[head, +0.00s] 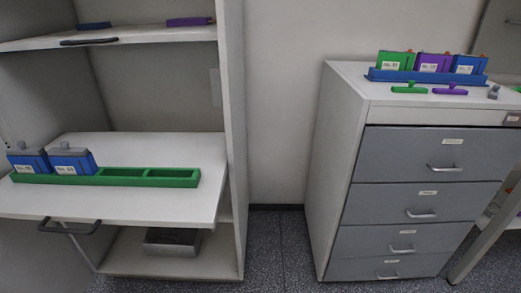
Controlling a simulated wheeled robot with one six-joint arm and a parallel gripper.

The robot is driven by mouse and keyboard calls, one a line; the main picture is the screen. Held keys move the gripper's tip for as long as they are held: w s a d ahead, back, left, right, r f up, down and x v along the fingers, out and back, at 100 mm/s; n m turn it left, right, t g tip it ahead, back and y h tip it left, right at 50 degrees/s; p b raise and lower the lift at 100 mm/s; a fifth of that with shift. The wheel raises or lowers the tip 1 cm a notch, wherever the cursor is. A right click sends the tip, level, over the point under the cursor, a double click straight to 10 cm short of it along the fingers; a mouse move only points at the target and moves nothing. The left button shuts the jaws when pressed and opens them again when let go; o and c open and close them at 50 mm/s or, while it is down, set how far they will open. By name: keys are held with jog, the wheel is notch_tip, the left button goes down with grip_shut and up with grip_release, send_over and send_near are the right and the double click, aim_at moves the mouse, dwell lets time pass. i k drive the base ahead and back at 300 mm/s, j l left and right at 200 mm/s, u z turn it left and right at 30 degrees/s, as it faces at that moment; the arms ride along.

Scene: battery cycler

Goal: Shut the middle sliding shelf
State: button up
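The middle sliding shelf (140,205) is a white board in the open cabinet at the left of the head view. It is pulled out, and its front edge sticks out past the cabinet's side panel (232,130). A dark handle (69,227) is on its front edge. On the shelf is a green rack (148,177) with two blue battery packs (72,160) in its left slots and empty slots at its right. My gripper is not in view.
An upper shelf (130,37) with a dark handle holds a blue and a purple item. A grey metal box (172,241) stands below. At the right is a grey drawer cabinet (420,155) with a blue rack (425,77) of packs on top. Floor (280,245) shows between the cabinets.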

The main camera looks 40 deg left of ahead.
aim_at(152, 179)
jog(key=u, duration=2.5)
